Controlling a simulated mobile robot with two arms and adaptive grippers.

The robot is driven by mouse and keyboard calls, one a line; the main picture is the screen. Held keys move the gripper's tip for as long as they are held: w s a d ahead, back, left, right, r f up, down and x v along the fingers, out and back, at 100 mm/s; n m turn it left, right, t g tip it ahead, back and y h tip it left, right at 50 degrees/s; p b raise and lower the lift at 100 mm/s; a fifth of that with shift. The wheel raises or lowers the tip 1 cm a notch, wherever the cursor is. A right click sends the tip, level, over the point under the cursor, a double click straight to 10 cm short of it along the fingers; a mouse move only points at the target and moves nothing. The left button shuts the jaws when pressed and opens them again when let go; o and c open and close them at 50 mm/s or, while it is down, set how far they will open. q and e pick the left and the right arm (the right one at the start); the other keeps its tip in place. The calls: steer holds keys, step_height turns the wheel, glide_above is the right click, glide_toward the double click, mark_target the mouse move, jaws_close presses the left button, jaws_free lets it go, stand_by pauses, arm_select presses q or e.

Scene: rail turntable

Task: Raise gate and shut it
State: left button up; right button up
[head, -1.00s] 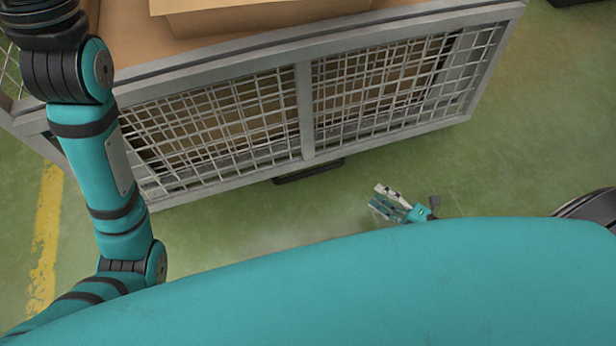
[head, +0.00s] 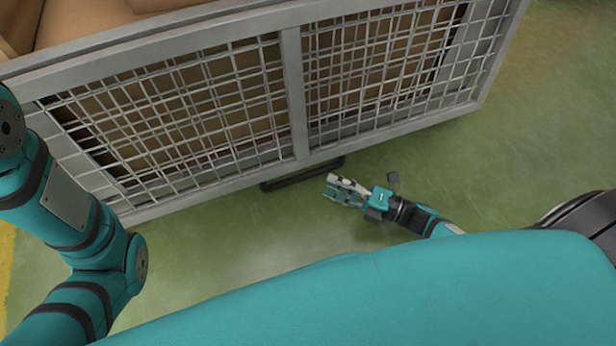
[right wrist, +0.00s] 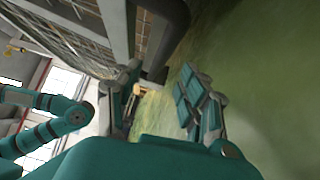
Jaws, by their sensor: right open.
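The gate (head: 292,95) is a grey-framed wire-mesh panel on the side of a cage, upright and closed across the front. A black bar handle (head: 301,174) sits at its bottom edge, below the centre post. My right gripper (head: 332,187) is open and empty, low over the floor, just right of and below the handle in the head view, with a small gap in the picture. In the right wrist view, the two fingers (right wrist: 160,98) are spread apart, with the grey gate frame (right wrist: 114,28) beyond them. My left gripper is out of view; only my left arm shows.
Brown cardboard boxes (head: 85,20) are inside the cage behind the mesh. The green floor (head: 545,120) is clear to the right of the cage. A yellow floor line (head: 7,265) shows at the left edge.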

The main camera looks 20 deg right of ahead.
mark_target(308, 173)
steer(key=b+x, duration=0.2)
steer(key=x, duration=0.5)
steer(key=shift+w+a+b, duration=0.2)
steer(key=shift+b, duration=0.2)
jaws_close()
